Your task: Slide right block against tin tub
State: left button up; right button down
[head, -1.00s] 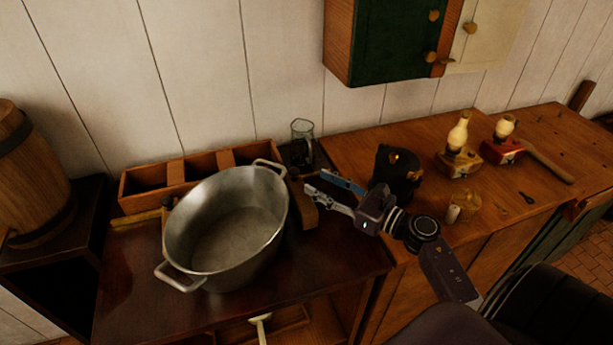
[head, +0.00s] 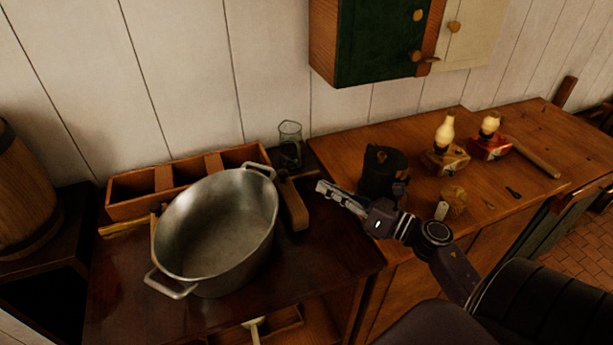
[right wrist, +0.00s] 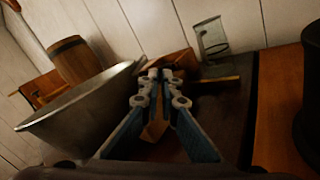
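The tin tub (head: 174,250) is a grey oval pan with two handles on the dark table; it also shows in the right wrist view (right wrist: 75,118). The right block (head: 294,206) is a narrow wooden piece just right of the tub, near its rear handle. I cannot tell whether they touch. In the right wrist view the block (right wrist: 155,128) shows partly between and beyond my fingers. My right gripper (head: 320,187) has its fingertips together, empty, right of the block and seemingly apart from it. My left gripper is not in view.
A wooden box (head: 134,194) and a glass jar (head: 290,142) stand behind the tub. A dark pot (head: 381,170) stands close behind my right gripper on the counter, with lamps (head: 446,157) farther right. The dark table's front right is clear.

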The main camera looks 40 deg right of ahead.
aim_at(290, 196)
jog(key=d+n+h, duration=0.1)
jog(key=n, duration=0.6)
jog(key=d+f+n+h, duration=0.1)
jog(key=d+n, duration=0.1)
jog(key=n, duration=0.5)
jog(key=d+n, duration=0.1)
jog(key=n, duration=0.7)
jog(key=shift+w+d+f+h, duration=0.2)
jog(key=shift+d+f+h, duration=0.2)
jog(key=x, duration=0.9)
jog(key=shift+w+r, duration=0.15)
jog(key=shift+w, duration=0.2)
jog(key=a+p, duration=0.1)
jog(key=a, duration=0.2)
jog(key=shift+w+a, duration=0.1)
jog(key=shift+w, duration=0.1)
jog(key=shift+a, duration=0.45)
